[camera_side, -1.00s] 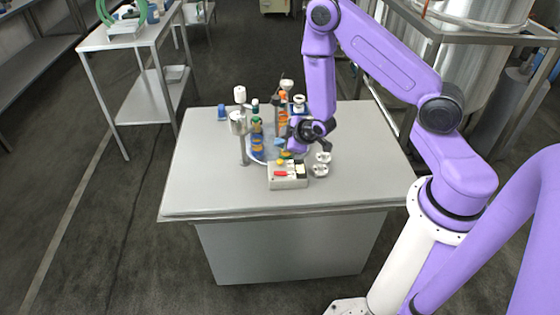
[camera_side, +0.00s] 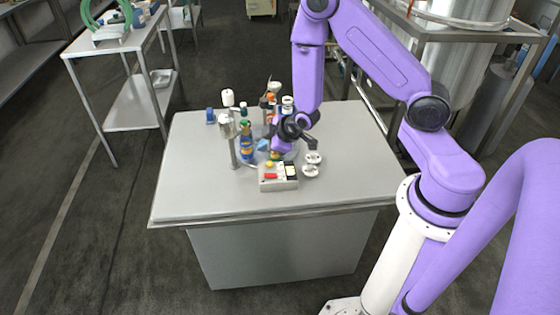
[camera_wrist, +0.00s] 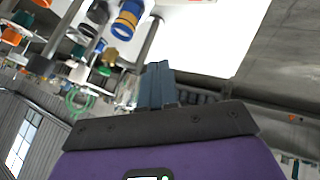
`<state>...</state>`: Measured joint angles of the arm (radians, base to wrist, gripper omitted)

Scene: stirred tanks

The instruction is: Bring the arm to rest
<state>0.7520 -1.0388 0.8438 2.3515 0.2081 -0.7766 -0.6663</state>
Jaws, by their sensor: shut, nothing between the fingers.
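My gripper (camera_side: 263,145) hangs low over the steel table (camera_side: 200,195) in the side view, beside the group of bottles and tank parts. In the wrist view its dark blue-grey fingers (camera_wrist: 155,85) are together with nothing between them. The arm bends down from the right to the gripper. The gripper hides part of the items behind it, and I cannot tell whether its tips touch any of them.
A control box (camera_side: 278,176) with coloured buttons stands just in front of the gripper. A stirrer stand (camera_side: 233,145) and a blue-labelled bottle (camera_side: 247,142) are to its left. White round parts (camera_side: 312,164) lie to its right. The table's front and left are clear.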

